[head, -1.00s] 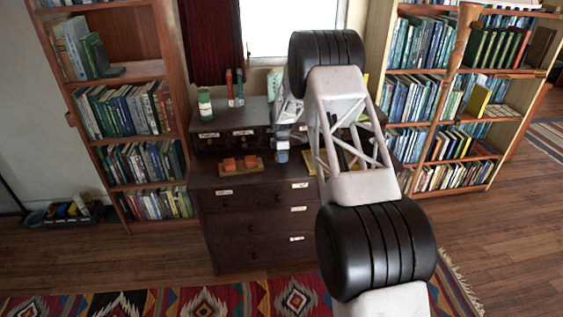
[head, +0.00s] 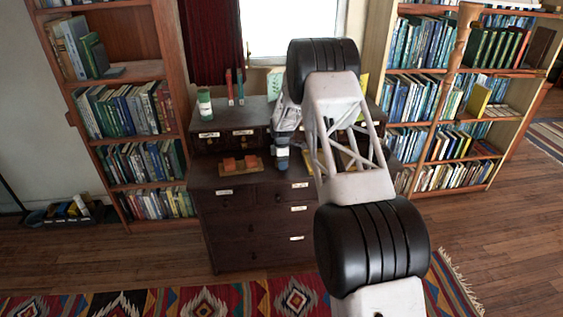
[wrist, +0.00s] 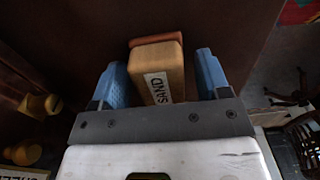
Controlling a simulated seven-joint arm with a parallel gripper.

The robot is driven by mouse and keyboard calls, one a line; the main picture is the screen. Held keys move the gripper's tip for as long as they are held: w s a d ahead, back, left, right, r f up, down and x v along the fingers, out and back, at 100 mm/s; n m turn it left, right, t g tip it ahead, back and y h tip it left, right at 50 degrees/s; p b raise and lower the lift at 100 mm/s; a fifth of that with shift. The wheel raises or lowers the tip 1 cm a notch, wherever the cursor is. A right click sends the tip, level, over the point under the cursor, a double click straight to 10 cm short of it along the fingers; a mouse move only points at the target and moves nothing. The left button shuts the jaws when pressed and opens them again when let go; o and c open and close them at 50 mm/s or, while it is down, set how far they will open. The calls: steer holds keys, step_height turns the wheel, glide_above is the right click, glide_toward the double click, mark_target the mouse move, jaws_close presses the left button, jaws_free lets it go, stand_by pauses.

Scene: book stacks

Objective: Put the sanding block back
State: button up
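The sanding block (wrist: 157,62) is a tan wooden block with a white "SAND" label and a reddish-brown part at its far end, seen in the wrist view. My gripper (wrist: 164,78) has its two blue fingers on either side of the block. A dark gap shows between the block and the right finger; the left finger is close to the block, and I cannot tell if it touches. In the head view my gripper (head: 282,164) is low over the front of the dark dresser (head: 245,228). I cannot make out the block there.
A wooden tray (head: 224,170) with orange-red blocks (head: 240,163) lies left of my gripper. A raised drawer unit stands behind, bearing a green-and-white can (head: 205,104) and red and teal upright items (head: 235,88). Bookshelves flank the dresser.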

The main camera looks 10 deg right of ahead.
steer(key=shift+r, duration=0.15)
steer(key=shift+r, duration=6)
steer(key=s+d+r+m+t, duration=0.1)
steer(key=s+r+m, duration=0.4)
steer(key=s+r, duration=1.05)
steer(key=s+d+r+m, duration=0.1)
steer(key=s+r+m, duration=0.3)
steer(key=s+r, duration=1.1)
steer(key=s+f+m, duration=0.1)
steer(key=s+m, duration=0.2)
steer(key=s, duration=1.1)
steer(key=s+f+m+t, duration=0.1)
steer(key=s+m, duration=0.2)
steer(key=s, duration=1.1)
steer(key=s+f+m, duration=0.1)
steer(key=s+m, duration=0.2)
steer(key=s, duration=1.1)
steer(key=shift+s+d+f+t, duration=0.2)
steer(key=shift+d+f+t, duration=0.1)
steer(key=shift+d+f, duration=0.05)
